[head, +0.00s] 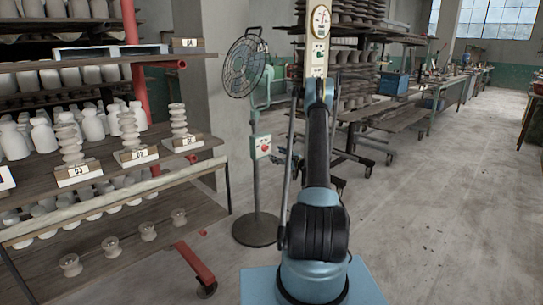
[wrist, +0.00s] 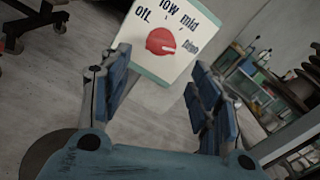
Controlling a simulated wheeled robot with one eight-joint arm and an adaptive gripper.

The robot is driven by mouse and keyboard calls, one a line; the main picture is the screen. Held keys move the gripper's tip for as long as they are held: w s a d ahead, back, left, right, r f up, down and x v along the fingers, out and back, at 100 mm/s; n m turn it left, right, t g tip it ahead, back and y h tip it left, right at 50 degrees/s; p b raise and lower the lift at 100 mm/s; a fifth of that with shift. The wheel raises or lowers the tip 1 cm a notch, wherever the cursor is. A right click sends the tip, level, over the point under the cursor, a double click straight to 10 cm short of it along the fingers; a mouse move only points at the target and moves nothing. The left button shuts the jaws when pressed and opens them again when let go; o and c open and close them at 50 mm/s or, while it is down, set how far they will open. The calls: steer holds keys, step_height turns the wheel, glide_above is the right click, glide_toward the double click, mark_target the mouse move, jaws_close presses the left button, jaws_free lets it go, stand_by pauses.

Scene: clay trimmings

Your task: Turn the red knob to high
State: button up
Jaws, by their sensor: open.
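The red knob (wrist: 160,41) sits on a white panel (wrist: 150,68) with the words off, low, mid and high around it, seen tilted in the wrist view. A pale mark shows on the knob's right side, on the side of the "high" label. In the head view the knob (head: 264,147) is a small red spot on a box on the stand of a round fan (head: 246,66). My gripper (wrist: 160,66) is open, its blue fingers to the left and right below the knob, with no contact visible. In the head view my arm hides the gripper.
A shelf rack with pots (head: 120,170) stands at the left. The fan's round base (head: 256,230) rests on the floor. A gauge panel (head: 319,30) rises behind my arm. Pottery racks (head: 360,60) stand behind, and open floor (head: 440,220) lies to the right.

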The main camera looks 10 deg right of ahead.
steer(key=shift+v, duration=2.1)
steer(key=s+a+r+n+g, duration=0.5)
steer(key=s+a+r+n, duration=0.3)
steer(key=r, duration=0.4)
steer(key=s+a+r+n+g+h, duration=0.2)
steer(key=s+a+r+n, duration=0.1)
steer(key=s, duration=0.6)
steer(key=s+a+r+n+g+h, duration=0.1)
steer(key=s+a+r+n, duration=0.15)
steer(key=s, duration=0.55)
steer(key=s+n+g+h, duration=0.3)
steer(key=s+n, duration=0.3)
steer(key=s, duration=1.5)
steer(key=s+d+f+n+h, duration=0.2)
steer(key=s+d+f, duration=0.1)
steer(key=s, duration=0.5)
steer(key=s+d+f+n+g+h, duration=0.1)
steer(key=s+d+f+n+h, duration=0.1)
steer(key=s, duration=0.7)
step_height(320, 180, down, 2)
steer(key=shift+d+f+n+h, duration=0.25)
steer(key=shift+d+n, duration=0.4)
steer(key=shift+d, duration=0.35)
